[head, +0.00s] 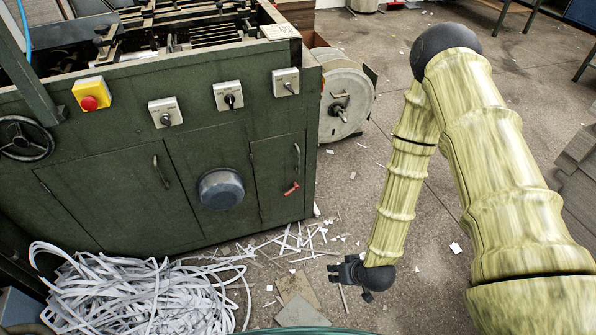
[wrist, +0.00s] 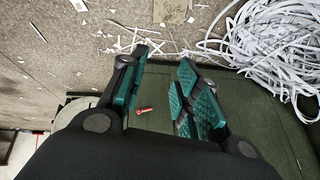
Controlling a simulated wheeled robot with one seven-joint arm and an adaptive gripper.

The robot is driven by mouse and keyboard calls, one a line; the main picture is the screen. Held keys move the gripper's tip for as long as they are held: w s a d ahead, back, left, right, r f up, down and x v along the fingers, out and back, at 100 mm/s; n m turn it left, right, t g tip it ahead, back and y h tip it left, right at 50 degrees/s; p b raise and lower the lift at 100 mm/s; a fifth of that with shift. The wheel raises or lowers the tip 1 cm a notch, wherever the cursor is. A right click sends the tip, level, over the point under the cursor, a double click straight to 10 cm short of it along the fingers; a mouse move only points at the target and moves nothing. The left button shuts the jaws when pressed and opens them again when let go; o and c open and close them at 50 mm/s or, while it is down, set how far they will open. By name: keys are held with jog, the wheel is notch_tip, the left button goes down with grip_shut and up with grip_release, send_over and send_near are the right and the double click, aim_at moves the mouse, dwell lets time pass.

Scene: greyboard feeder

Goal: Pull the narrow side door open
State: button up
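The narrow side door (head: 276,178) is a dark green panel at the right end of the green machine's front, and it looks shut. It has a dark curved handle (head: 297,158) near its right edge and a small red lever (head: 291,188) below that. My gripper (head: 334,272) is low over the floor, to the right of and below the door, apart from it. In the wrist view my gripper (wrist: 163,62) has its fingers spread with nothing held. The red lever (wrist: 144,110) shows between the fingers, farther off; the curved handle cannot be made out there.
A wider door (head: 120,205) and a round metal bowl-like part (head: 221,188) are left of the narrow door. A heap of white paper strips (head: 150,295) lies at front left. A reel (head: 345,100) stands behind the machine's right corner. Floor right of the machine is mostly clear.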

jog(key=w+a+f+n+t+y+b, duration=0.1)
jog(key=w+t+b, duration=0.15)
jog(key=w, duration=0.35)
jog(key=w+a+f+t+b, duration=0.1)
jog(key=w+a+b, duration=0.15)
jog(key=w, duration=0.25)
jog(key=n+t+y+b, duration=0.35)
jog(key=t+b, duration=0.45)
jog(key=b, duration=0.6)
send_near(299, 161)
jog(key=shift+m+g+y, duration=0.25)
jog(key=shift+m, duration=0.1)
jog(key=b+x, duration=0.1)
jog(key=x, duration=0.4)
jog(key=b+x, duration=0.1)
jog(key=x, duration=0.4)
jog(key=shift+w+d+r+b, duration=0.1)
jog(key=shift+w+r+b, duration=0.05)
jog(key=shift+w+b, duration=0.25)
grip_shut()
